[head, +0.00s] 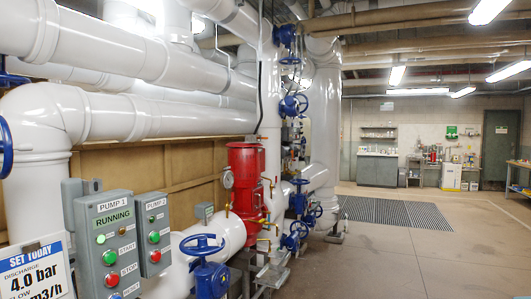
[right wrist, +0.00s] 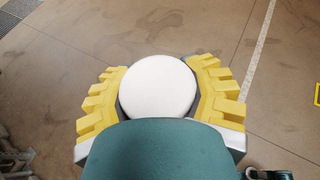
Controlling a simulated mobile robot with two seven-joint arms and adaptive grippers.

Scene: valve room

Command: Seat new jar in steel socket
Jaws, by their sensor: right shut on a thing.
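In the right wrist view, my right gripper (right wrist: 158,72) has its yellow ridged fingers closed on both sides of a white, round-topped jar (right wrist: 157,88). The jar is held above the brown floor, with no support visible around it. Its lower part is hidden by the fingers and the teal part of my gripper. I cannot make out a steel socket in either view. The head view shows neither gripper, and my left gripper is in no frame.
Large white pipes with blue handwheels (head: 202,244) and a red vessel (head: 245,187) stand at left and centre. Grey pump control boxes (head: 108,245) are at front left. A grey cabinet (head: 377,169) stands at the far wall. The floor (head: 400,262) at right is clear.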

